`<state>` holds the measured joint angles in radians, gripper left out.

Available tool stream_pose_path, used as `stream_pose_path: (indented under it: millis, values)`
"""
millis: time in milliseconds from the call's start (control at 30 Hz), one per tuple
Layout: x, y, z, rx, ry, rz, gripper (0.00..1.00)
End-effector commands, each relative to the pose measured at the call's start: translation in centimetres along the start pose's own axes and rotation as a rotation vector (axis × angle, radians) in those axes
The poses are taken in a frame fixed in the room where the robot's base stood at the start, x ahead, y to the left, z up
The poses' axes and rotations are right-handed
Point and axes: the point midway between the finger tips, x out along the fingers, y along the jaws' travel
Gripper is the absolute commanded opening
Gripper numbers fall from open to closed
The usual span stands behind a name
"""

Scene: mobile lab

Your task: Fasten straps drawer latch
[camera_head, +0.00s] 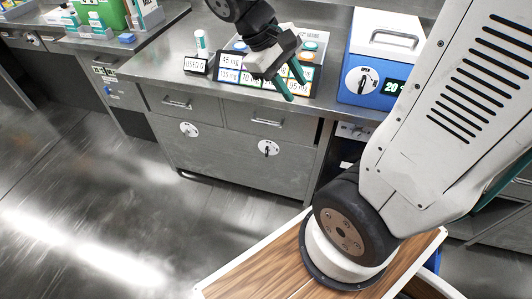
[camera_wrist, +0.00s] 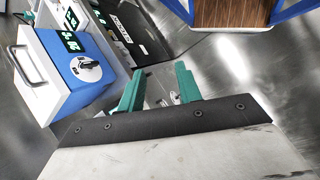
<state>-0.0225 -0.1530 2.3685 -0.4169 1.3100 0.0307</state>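My gripper (camera_head: 292,82) hangs above the steel counter, in front of the label cards, with its green fingers pointing down and right. In the wrist view the two green fingers (camera_wrist: 160,88) stand apart with nothing held between them. A left round white latch plate with a dark knob (camera_head: 189,129) and a right one (camera_head: 268,147) sit on the grey cabinet front, below and apart from my gripper. Above them are a left drawer (camera_head: 180,105) and a right drawer (camera_head: 267,122), which look closed. I cannot read which is for straps, nor tell whether the latches are fastened.
A blue and white box (camera_head: 372,62) with a dial and a "20" display stands on the counter (camera_head: 172,68) right of my gripper. A white bottle (camera_head: 201,43) and a small display (camera_head: 198,65) stand left of it. The floor (camera_head: 110,185) before the cabinet is clear.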

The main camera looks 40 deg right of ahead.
Motion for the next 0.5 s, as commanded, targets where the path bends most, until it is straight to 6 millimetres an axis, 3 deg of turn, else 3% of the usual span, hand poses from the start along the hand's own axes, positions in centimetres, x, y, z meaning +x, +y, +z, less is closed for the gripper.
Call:
stream_pose_path:
  millis: [267, 500]
  values:
    - [5.0, 2.5, -8.0, -0.189, -0.263, 0.235, 0.35]
    - [11.1, 3.3, -15.0, -0.377, -0.446, 0.435, 0.35]
